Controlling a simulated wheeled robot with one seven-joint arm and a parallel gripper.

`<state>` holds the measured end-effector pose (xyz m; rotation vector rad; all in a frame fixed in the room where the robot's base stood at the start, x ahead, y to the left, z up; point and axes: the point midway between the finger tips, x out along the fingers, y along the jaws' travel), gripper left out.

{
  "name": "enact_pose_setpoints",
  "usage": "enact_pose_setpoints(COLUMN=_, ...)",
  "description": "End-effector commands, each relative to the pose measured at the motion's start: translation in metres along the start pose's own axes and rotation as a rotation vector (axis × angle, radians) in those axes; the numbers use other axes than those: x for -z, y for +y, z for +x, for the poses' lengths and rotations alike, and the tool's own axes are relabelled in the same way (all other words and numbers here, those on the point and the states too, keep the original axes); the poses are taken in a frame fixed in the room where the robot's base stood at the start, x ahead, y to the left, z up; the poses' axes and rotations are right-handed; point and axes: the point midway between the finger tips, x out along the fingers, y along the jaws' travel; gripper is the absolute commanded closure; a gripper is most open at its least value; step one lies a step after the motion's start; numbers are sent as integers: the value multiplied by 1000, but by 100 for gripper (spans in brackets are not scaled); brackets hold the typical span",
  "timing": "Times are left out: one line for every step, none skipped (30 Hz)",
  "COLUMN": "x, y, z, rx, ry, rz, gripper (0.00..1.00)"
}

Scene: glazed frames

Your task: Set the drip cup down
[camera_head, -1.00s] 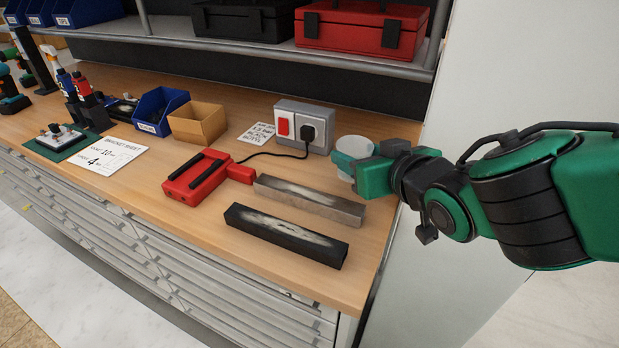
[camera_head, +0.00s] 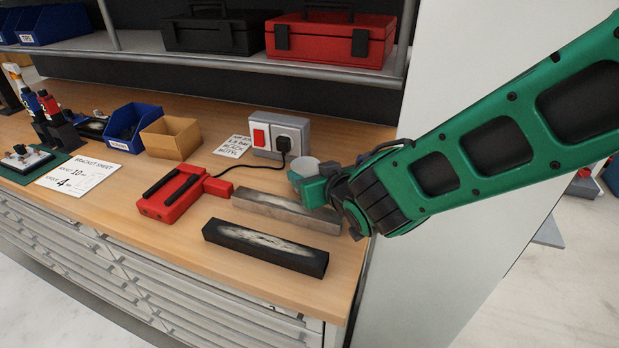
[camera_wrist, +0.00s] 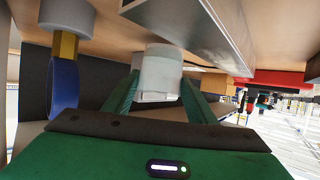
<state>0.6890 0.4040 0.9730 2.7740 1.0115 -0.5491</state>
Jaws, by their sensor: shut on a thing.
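The drip cup (camera_head: 306,167) is small, pale and cylindrical, at the right part of the workbench in the head view. My gripper (camera_head: 312,184) is shut on it. In the wrist view the cup (camera_wrist: 161,72) sits between the two green fingers.
A dark bar (camera_head: 265,247) lies in front of the grey one. A red device (camera_head: 172,197) is left, with a cable to the socket box (camera_head: 280,135). An ochre bin (camera_head: 171,138) stands further left. A wall panel bounds the right. A blue-and-yellow item (camera_wrist: 64,85) shows in the wrist view.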

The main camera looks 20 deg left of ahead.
Motion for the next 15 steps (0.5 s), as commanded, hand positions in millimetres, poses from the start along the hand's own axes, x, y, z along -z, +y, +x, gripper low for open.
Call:
enact_pose_setpoints(x=-6, y=0, z=2, rx=0, ry=-3, rz=-2, gripper=71)
enact_pose_setpoints(x=-9, y=-1, z=3, rx=1, ry=-2, rz=-2, gripper=71)
enact_pose_setpoints(x=-11, y=-1, z=4, rx=1, ry=-1, rz=-2, gripper=71)
enact_pose_setpoints(x=-12, y=-1, z=4, rx=1, ry=-1, rz=-1, gripper=71)
enact_pose_setpoints(x=-12, y=-1, z=5, rx=1, ry=0, rz=-1, gripper=71)
enact_pose_setpoints(x=-12, y=-1, z=5, rx=1, ry=0, rz=0, gripper=71)
enact_pose_setpoints(x=-12, y=-1, z=5, rx=1, ry=1, rz=0, gripper=71)
enact_pose_setpoints(x=-12, y=-1, z=5, rx=1, ry=1, rz=0, gripper=71)
enact_pose_setpoints(x=-12, y=-1, z=5, rx=1, ry=1, rz=0, gripper=71)
enact_pose_setpoints(x=-12, y=-1, z=5, rx=1, ry=1, rz=0, gripper=71)
enact_pose_setpoints(x=-12, y=-1, z=5, rx=2, ry=1, rz=0, gripper=71)
enact_pose_setpoints(x=-12, y=-1, z=5, rx=2, ry=1, rz=0, gripper=71)
enact_pose_setpoints(x=-12, y=-1, z=5, rx=2, ry=0, rz=0, gripper=71)
enact_pose_setpoints(x=-13, y=-1, z=5, rx=2, ry=0, rz=-1, gripper=71)
enact_pose_setpoints(x=-14, y=-1, z=6, rx=2, ry=0, rz=0, gripper=71)
